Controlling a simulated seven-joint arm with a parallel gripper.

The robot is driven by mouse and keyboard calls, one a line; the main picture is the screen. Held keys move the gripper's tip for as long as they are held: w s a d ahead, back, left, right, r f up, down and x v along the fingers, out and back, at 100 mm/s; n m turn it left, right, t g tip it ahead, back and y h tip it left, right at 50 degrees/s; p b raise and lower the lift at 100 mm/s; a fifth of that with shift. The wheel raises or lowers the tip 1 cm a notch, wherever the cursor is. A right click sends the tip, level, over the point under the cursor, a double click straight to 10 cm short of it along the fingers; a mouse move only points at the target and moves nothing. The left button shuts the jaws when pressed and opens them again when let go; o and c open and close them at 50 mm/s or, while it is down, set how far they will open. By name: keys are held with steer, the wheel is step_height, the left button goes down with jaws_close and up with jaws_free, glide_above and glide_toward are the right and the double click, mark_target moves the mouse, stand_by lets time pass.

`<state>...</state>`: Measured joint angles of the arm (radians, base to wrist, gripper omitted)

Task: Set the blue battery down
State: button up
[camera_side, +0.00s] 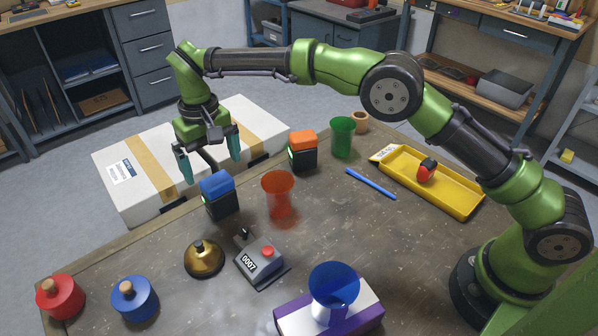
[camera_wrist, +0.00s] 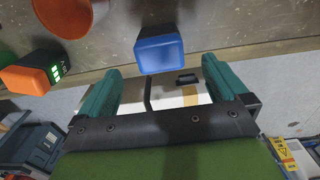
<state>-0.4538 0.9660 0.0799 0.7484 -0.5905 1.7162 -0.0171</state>
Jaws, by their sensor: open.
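The blue battery (camera_side: 219,196), a black block with a blue cap and a green light, stands upright on the table near its far left edge. In the wrist view its blue top (camera_wrist: 160,53) shows ahead of the fingertips. My gripper (camera_side: 209,166) is open and empty, with its teal fingers above and slightly behind the battery on the side of the table edge. In the wrist view the gripper (camera_wrist: 160,82) has a wide gap between its fingers, and nothing is held.
An orange-capped battery (camera_side: 303,152) and a red cup (camera_side: 278,195) stand near the blue battery. A green cup (camera_side: 342,137), blue pen (camera_side: 371,184), yellow tray (camera_side: 440,190), brass bell (camera_side: 204,258) and grey counter box (camera_side: 261,259) are also on the table. A white carton (camera_side: 130,170) lies beyond the edge.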

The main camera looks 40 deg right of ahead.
step_height(320, 180, up, 5)
steer(key=shift+d+f, duration=0.1)
steer(key=shift+f, duration=0.1)
steer(key=s+d+r+m+t+y, duration=0.1)
steer(key=s+d+r+t, duration=0.1)
steer(key=s+d+r, duration=0.4)
steer(key=s+d+r+t+y, duration=0.1)
steer(key=s+d+r, duration=0.3)
steer(key=d+r, duration=0.45)
steer(key=s+d+f+m+t, duration=0.1)
steer(key=s+d+f+t, duration=0.1)
steer(key=s, duration=0.7)
steer(key=s+d+f+m+t, duration=0.2)
steer(key=s+d+f, duration=0.3)
steer(key=s+d, duration=0.2)
steer(key=shift+s, duration=0.95)
